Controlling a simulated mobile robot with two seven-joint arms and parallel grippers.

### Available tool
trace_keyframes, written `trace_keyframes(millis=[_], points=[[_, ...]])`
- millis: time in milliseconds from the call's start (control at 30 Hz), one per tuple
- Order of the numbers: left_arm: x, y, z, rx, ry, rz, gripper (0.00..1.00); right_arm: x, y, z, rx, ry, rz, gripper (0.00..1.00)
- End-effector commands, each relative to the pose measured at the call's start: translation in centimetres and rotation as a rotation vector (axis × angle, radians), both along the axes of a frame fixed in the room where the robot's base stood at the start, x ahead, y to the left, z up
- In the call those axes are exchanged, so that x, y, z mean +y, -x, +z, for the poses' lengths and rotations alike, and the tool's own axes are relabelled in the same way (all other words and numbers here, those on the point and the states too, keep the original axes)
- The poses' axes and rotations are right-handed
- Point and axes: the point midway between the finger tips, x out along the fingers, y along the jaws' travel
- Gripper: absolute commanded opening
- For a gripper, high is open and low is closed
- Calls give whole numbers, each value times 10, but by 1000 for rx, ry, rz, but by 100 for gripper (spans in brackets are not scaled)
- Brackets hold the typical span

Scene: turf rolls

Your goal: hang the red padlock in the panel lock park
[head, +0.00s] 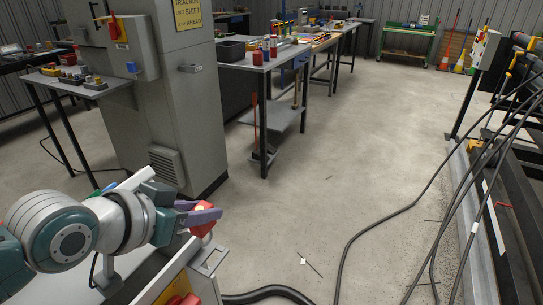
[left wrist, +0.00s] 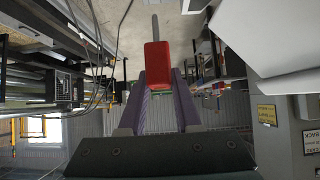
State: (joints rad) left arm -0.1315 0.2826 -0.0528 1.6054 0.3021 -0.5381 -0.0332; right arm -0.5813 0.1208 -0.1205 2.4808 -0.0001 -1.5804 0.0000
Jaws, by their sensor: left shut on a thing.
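The red padlock (head: 203,229) is held in my left gripper (head: 212,213), above the near panel in the head view. In the left wrist view the red body (left wrist: 158,62) sits between the two purple fingertips, and its grey shackle (left wrist: 155,27) points away from the gripper. In the head view fingers partly cover the padlock. A grey bracket with an opening (head: 208,259) is on the near panel (head: 167,283), just below the padlock; I cannot tell for certain that it is the lock park. The padlock appears apart from it. My right gripper is out of view.
A red button on yellow (head: 184,299) sits on the near panel. A grey cabinet (head: 180,110) stands behind, with a small bracket (head: 190,68) and a blue padlock-like item (head: 131,67). Black cables (head: 400,206) cross the floor at right. The middle floor is mostly clear.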

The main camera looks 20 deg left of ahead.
Motion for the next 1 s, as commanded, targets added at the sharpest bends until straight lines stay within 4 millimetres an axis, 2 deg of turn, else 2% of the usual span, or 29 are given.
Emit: trace_keyframes(millis=[33,100,300,1000], points=[[0,0,-10,-1,0,0,0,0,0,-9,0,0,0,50],[0,-1,-17,-2,0,0,0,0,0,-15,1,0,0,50],[0,-1,-32,-2,0,0,0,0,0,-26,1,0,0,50],[0,-1,-32,-2,0,0,0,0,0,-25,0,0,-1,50]])
